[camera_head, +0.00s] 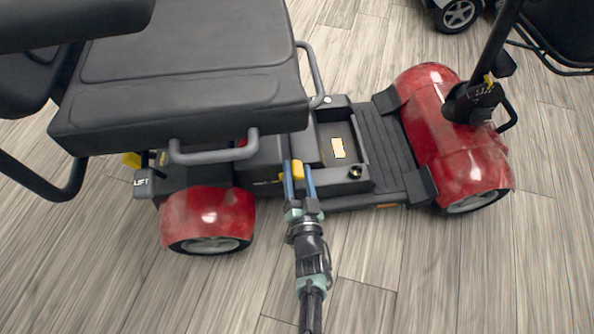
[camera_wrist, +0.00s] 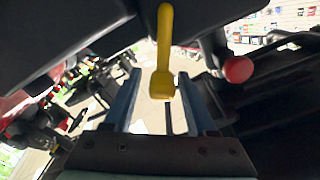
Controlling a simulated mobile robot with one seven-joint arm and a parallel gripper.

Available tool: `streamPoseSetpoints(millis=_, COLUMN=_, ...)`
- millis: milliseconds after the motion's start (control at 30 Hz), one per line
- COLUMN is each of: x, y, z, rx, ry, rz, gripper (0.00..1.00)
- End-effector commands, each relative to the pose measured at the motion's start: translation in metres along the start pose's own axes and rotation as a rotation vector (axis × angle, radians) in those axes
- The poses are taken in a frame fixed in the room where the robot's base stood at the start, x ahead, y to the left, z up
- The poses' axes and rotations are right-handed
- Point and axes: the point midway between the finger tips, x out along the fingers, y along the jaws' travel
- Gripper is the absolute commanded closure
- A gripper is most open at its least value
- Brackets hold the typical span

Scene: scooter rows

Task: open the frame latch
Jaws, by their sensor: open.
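A red and black mobility scooter (camera_head: 440,125) stands on the floor. A yellow lever, which looks like the frame latch (camera_head: 297,169), sits low on the frame under the front edge of the seat. My gripper (camera_head: 299,180) reaches it from the near side, its blue fingers open with one on each side of the lever. In the wrist view the yellow lever (camera_wrist: 164,45) hangs down, its thick end between the fingertips of my open gripper (camera_wrist: 158,80). I cannot tell whether either finger touches it.
The seat (camera_head: 185,80) with its grey side handle (camera_head: 213,151) overhangs the left side. The open battery bay (camera_head: 340,145) lies right of the lever. Another yellow part (camera_head: 131,160) is beside a LIFT tag (camera_head: 146,184). The near floor is clear.

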Motion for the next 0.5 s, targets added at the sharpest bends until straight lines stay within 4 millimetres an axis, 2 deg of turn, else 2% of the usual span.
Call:
streamPoseSetpoints(millis=333, x=0.0, y=-0.002, z=-0.001, rx=-0.004, ry=0.001, rz=-0.003, gripper=0.32)
streamPoseSetpoints(millis=500, x=-0.017, y=-0.002, z=-0.003, rx=-0.003, ry=-0.001, rz=0.0, gripper=0.32)
